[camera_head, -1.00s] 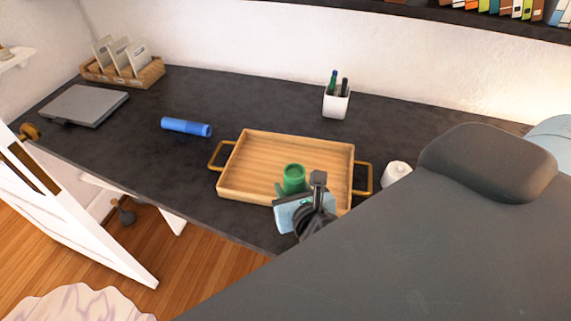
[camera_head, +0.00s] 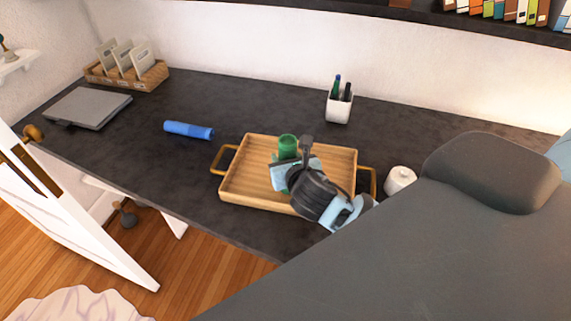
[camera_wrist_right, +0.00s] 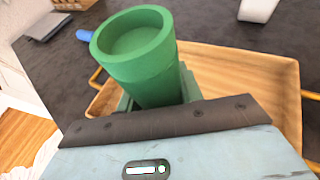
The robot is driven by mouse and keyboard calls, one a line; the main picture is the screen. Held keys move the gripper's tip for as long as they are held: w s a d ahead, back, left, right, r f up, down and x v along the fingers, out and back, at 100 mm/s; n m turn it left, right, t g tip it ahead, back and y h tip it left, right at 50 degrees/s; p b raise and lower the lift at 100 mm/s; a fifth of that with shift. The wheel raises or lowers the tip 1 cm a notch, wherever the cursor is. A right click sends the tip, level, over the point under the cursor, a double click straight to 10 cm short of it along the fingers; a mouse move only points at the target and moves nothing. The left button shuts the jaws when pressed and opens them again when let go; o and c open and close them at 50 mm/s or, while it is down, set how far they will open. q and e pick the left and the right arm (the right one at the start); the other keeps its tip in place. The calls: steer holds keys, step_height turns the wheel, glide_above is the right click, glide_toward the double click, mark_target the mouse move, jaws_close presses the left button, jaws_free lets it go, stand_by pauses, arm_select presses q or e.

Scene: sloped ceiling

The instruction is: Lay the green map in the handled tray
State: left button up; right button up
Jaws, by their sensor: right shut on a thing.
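The green map (camera_head: 288,144) is a rolled green cylinder, also large in the right wrist view (camera_wrist_right: 140,55). My right gripper (camera_head: 289,163) is shut on it and holds it upright, its round end facing up. The wooden tray (camera_head: 245,172) with gold side handles lies on the dark desk. The map and gripper are over the tray's middle; the gripper hides the map's lower end, so I cannot tell whether it touches the tray floor. The tray also shows behind the map in the wrist view (camera_wrist_right: 235,75). My left gripper is not in view.
A blue roll (camera_head: 188,130) lies left of the tray. A white pen cup (camera_head: 339,106) stands behind it and a small white jar (camera_head: 400,180) at its right. A grey laptop (camera_head: 88,107) and a file basket (camera_head: 125,75) are at the far left.

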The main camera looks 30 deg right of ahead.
step_height(320, 180, down, 2)
steer(key=shift+s+f, duration=0.1)
steer(key=shift+f, duration=0.1)
steer(key=shift+f, duration=0.1)
steer(key=o, duration=1)
